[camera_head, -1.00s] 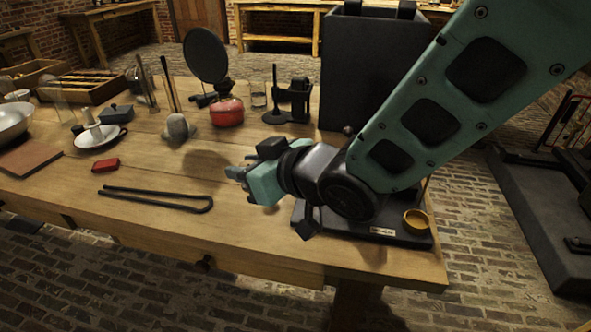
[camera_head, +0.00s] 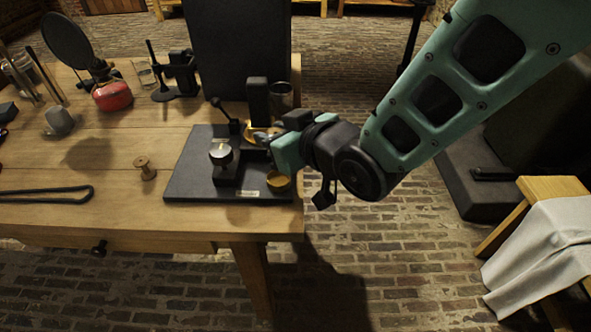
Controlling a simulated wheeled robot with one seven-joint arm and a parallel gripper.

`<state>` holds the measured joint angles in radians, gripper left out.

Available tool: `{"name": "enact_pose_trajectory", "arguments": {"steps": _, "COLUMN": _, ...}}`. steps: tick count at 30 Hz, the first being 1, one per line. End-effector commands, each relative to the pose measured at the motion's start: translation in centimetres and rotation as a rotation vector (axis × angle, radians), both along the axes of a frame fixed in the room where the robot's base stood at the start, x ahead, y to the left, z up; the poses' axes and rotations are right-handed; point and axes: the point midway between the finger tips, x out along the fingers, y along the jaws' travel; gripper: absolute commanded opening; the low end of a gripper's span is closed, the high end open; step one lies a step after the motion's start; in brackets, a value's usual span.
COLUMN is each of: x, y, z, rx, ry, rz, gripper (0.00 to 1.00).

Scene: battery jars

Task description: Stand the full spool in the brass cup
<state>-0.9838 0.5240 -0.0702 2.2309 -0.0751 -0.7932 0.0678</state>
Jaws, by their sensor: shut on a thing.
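A small yellow brass cup (camera_head: 278,186) sits at the front right corner of a black board (camera_head: 200,182) on the bench. My gripper (camera_head: 266,141) is over the right part of the board, behind and above the cup. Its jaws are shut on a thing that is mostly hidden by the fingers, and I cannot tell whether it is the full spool. A pale wooden spool (camera_head: 146,170) stands on the bench left of the board and looks bare. A second brass-coloured piece (camera_head: 252,131) shows just behind my fingertips.
A metal-topped post (camera_head: 222,158) stands on the board left of my gripper, with a black lever (camera_head: 224,112) behind. A tall dark panel (camera_head: 238,50) rises at the back. The bench ends just right of the board.

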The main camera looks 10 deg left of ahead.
Motion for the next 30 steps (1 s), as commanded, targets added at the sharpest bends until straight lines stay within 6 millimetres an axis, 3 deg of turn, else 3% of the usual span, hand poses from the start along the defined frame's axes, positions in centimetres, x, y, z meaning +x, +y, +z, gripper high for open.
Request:
{"name": "enact_pose_trajectory", "arguments": {"steps": 3, "x": 0.0, "y": 0.0, "z": -2.4, "rx": -0.005, "ry": 0.002, "rz": -0.001, "gripper": 0.08}}
{"name": "enact_pose_trajectory", "arguments": {"steps": 8, "x": 0.0, "y": 0.0, "z": -3.7, "rx": -0.001, "ry": 0.000, "rz": 0.000, "gripper": 0.08}}
{"name": "enact_pose_trajectory", "arguments": {"steps": 15, "x": 0.0, "y": 0.0, "z": -7.1, "rx": -0.003, "ry": 0.001, "rz": 0.000, "gripper": 0.08}}
{"name": "enact_pose_trajectory", "arguments": {"steps": 29, "x": 0.0, "y": 0.0, "z": -8.1, "rx": 0.000, "ry": 0.000, "rz": -0.001, "gripper": 0.08}}
{"name": "enact_pose_trajectory", "arguments": {"steps": 30, "x": 0.0, "y": 0.0, "z": -8.0, "rx": 0.001, "ry": -0.001, "rz": 0.000, "gripper": 0.35}}
